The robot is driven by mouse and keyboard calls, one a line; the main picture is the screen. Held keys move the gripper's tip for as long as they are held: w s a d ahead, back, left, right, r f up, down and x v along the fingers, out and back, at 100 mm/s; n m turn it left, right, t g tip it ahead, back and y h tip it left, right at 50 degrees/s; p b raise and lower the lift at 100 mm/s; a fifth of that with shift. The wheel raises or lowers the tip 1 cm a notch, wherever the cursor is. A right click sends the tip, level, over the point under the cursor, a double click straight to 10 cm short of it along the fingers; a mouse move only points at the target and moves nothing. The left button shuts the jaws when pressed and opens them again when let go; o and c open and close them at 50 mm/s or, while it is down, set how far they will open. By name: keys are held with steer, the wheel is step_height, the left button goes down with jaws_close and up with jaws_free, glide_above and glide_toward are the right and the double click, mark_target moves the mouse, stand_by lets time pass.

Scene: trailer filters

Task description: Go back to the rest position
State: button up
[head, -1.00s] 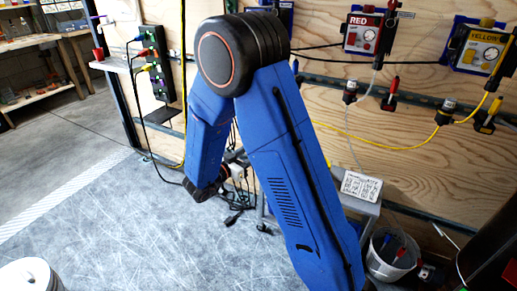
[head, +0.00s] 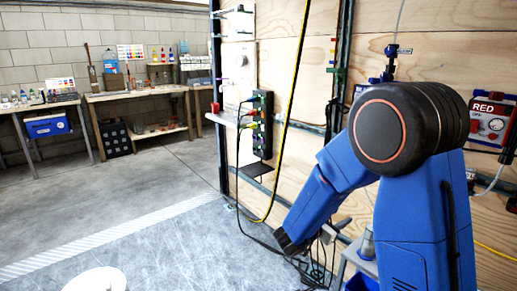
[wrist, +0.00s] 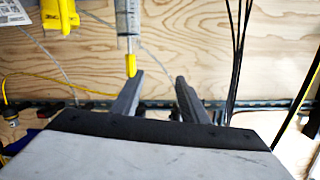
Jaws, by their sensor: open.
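My gripper (wrist: 158,84) is open in the wrist view, with its two dark fingers apart and nothing between them. Beyond them is the plywood wall (wrist: 215,60). A clear tube with a yellow tip (wrist: 131,65) hangs above the left finger, apart from it as far as I can tell. In the head view my blue arm stands bent at the right, its forearm sloping down to the left. The gripper end there is small and partly hidden by the forearm.
A red-labelled box (head: 490,122) hangs on the wall at right. A black socket strip (head: 262,125) with cables is left of my arm. Workbenches (head: 135,95) stand far back. A white round container (head: 97,280) is at bottom left. The grey floor (head: 150,200) between is open.

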steer(key=a+r+n+t+y, duration=0.3)
steer(key=a+r+n+y, duration=0.3)
steer(key=a+r+y, duration=0.35)
steer(key=s+r+n+y, duration=0.2)
steer(key=s+y, duration=0.3)
steer(key=s, duration=0.2)
steer(key=s+d+f+n+g, duration=0.1)
steer(key=s+d+g, duration=0.1)
steer(key=s, duration=0.8)
steer(key=s+d+f+n+g+h, duration=0.1)
steer(key=s+d+n+g, duration=0.1)
steer(key=s, duration=0.8)
steer(key=s+d+f+n+g, duration=0.1)
steer(key=s+d+g, duration=0.2)
steer(key=s, duration=0.7)
steer(key=shift+d+g+h, duration=0.15)
steer(key=shift+g+h, duration=0.2)
steer(key=shift+g, duration=0.05)
